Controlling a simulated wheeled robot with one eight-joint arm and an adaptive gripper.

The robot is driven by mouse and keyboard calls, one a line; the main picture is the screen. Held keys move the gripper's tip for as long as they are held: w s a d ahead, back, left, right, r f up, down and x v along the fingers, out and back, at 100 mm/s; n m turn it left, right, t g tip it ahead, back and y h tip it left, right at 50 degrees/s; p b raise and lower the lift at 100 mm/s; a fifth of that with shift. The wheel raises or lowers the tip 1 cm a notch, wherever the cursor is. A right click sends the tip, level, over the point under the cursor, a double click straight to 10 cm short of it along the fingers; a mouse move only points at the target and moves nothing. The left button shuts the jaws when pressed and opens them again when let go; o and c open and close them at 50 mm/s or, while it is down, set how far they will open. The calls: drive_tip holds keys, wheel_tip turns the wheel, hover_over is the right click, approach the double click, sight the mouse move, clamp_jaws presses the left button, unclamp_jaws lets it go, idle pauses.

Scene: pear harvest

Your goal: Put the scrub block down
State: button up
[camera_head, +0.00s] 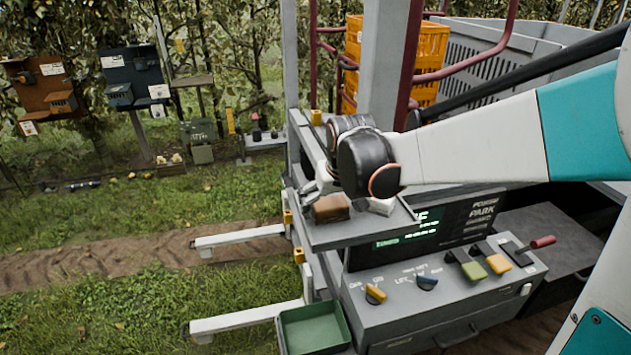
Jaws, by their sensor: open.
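A brown block (331,208), which looks like the scrub block, rests on a small grey shelf (362,232) above the control panel. My gripper (318,187) is at the shelf's left part, just above and beside the brown block. Its jaws are open and partly hidden by my dark wrist. I cannot tell whether a finger touches the block.
Below the shelf is a control panel (440,305) with knobs and levers. A green tray (313,328) sits at the lower left of it. Orange crates (430,45) and red rails stand behind. Grass and a dirt track lie to the left.

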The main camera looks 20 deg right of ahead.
drive_tip(key=v, duration=1.2)
drive_tip(key=s+f+t, duration=0.1)
drive_tip(key=s+f, duration=0.2)
drive_tip(key=s, duration=0.6)
drive_tip(key=s+f+t, duration=0.1)
drive_tip(key=s+f, duration=0.3)
drive_tip(key=s, duration=0.5)
drive_tip(key=shift+t, duration=0.3)
wheel_tip(320, 180, down, 31)
drive_tip(key=b, duration=3)
drive_tip(key=shift+r+b, duration=0.25)
drive_tip(key=shift+b, duration=0.15)
drive_tip(key=shift+o, duration=0.5)
drive_tip(key=shift+r, duration=0.1)
